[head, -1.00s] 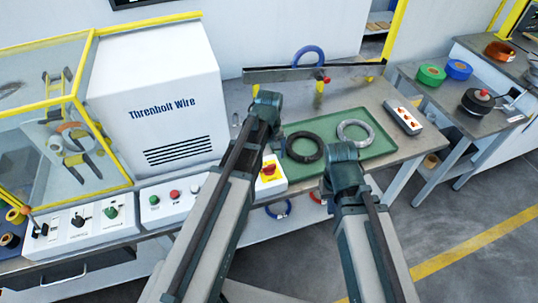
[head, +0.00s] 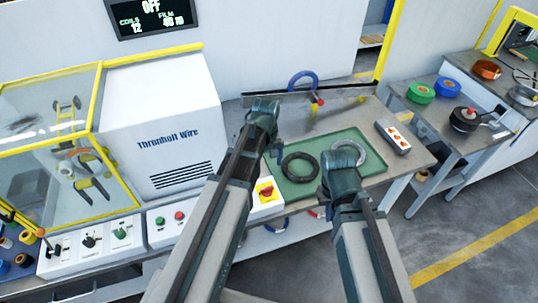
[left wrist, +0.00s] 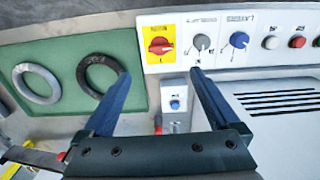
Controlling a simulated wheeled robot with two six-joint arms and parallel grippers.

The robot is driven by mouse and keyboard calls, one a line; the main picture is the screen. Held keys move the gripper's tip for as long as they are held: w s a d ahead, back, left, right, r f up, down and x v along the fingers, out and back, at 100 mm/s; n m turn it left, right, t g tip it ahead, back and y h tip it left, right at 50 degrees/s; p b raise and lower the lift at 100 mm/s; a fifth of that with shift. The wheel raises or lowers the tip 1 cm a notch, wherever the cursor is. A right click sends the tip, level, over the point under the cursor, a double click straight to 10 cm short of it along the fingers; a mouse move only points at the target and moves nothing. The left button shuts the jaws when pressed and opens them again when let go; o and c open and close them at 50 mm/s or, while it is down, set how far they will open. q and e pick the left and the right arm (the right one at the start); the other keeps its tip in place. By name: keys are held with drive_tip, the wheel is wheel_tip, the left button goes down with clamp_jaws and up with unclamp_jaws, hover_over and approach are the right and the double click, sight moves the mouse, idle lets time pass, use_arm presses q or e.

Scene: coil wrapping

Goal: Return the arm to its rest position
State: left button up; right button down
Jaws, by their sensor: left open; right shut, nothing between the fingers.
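My left gripper (left wrist: 160,78) is open and empty in the left wrist view, its two blue fingers apart in front of the control panel and the green tray. In the head view the left wrist (head: 263,112) is raised in front of the tray's left side, hiding part of it. My right gripper (head: 342,172) is at the end of the right arm, over the tray's right front edge. Its fingers are mostly hidden behind the wrist, and no held object shows.
The green tray (head: 370,160) holds a black coil (head: 300,180) and a grey coil (head: 348,148), close to my right wrist. A power strip (head: 393,138) lies right of it. A red-yellow switch (head: 265,191) is near the left forearm. The Threnholt Wire cabinet (head: 165,115) stands left.

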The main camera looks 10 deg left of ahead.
use_arm(q)
drive_tip(key=s+d+f+m+y+b, duration=0.1)
drive_tip(key=s+d+m+b, duration=0.1)
drive_tip(key=s+d+m, duration=0.8)
drive_tip(key=s, duration=0.4)
drive_tip(key=shift+d+f+m, duration=0.25)
drive_tip(key=shift+f+m, duration=0.15)
